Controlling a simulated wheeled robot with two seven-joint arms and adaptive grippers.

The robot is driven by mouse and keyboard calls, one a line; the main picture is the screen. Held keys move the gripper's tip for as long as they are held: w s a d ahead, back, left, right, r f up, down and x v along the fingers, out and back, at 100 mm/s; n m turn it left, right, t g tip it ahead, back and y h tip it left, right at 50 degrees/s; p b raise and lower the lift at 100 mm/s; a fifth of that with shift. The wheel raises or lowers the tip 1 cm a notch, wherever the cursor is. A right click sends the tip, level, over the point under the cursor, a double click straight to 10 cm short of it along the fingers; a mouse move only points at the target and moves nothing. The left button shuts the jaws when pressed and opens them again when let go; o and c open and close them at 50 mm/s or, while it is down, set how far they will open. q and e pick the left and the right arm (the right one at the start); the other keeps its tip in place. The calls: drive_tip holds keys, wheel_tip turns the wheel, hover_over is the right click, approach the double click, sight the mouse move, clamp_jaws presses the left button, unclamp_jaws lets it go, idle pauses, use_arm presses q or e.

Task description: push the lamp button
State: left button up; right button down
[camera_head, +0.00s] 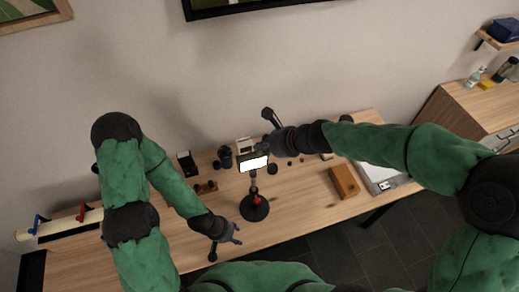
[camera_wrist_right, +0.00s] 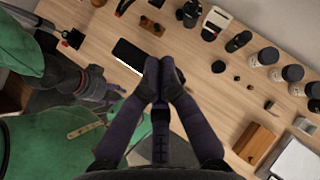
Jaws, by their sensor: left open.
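The lamp stands upright on the table, with a round black base (camera_head: 254,208), a red part low on its stem (camera_head: 257,200) that looks like the button, and a bright white lit head (camera_head: 253,163). In the right wrist view the lamp head is a black slab (camera_wrist_right: 129,53) with a bright edge. My right gripper (camera_head: 266,147) is just above and behind the lamp head; in its wrist view its fingertips (camera_wrist_right: 161,68) meet, with nothing visible between them. My left gripper (camera_head: 236,235) is open, low and left of the base, near the table's front edge.
The wooden table (camera_head: 300,200) also holds a brown box (camera_head: 344,181), a white tray-like device (camera_head: 375,178) and dark cups (camera_head: 225,157) at the back. Several small dark items lie right of the lamp. Bare tabletop lies right of the lamp base.

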sight(262, 153)
drive_tip(key=shift+r, duration=0.1)
wheel_tip(262, 153, up, 6)
drive_tip(key=p, duration=0.6)
idle(0.4)
